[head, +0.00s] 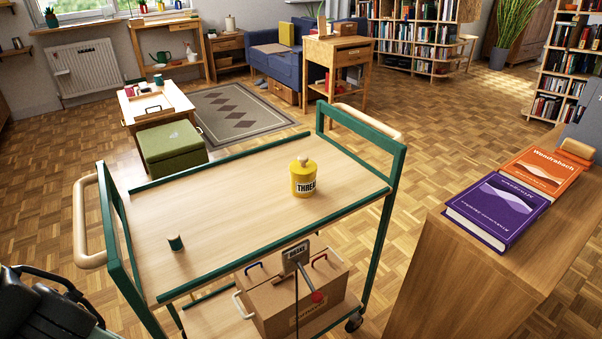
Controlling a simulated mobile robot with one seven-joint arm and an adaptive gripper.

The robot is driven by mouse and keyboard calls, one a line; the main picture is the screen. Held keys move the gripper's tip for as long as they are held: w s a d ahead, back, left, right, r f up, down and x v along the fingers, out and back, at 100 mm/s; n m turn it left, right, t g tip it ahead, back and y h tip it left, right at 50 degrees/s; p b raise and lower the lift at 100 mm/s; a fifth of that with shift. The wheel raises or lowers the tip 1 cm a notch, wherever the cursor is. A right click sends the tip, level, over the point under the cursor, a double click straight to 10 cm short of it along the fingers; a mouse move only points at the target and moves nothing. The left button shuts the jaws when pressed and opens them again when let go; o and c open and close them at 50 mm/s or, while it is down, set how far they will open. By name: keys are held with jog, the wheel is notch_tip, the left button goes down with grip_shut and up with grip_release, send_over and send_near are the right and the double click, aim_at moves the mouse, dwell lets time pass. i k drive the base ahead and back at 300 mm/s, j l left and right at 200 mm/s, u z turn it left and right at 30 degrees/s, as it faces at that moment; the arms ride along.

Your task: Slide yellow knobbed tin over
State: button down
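A yellow tin (304,180) with a pale knob on its lid and a dark-lettered label reading "THREA…" stands upright on the top shelf of a green-framed trolley (225,205). It is right of the shelf's middle, in from the front rail. Nothing touches it. Dark machine parts show at the lower left edge of the picture, far from the tin. I cannot make out gripper fingers there.
A small dark green cylinder (175,243) stands on the shelf's front left. Green rails border the shelf; most of its top is clear. A cardboard box (293,295) sits on the lower shelf. A wooden cabinet (465,265) with purple (497,210) and orange (546,171) books stands right.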

aim_at(300, 187)
jog(key=j+u, duration=0.1)
jog(key=j, duration=0.7)
jog(key=i+j, duration=0.6)
jog(key=j, duration=0.15)
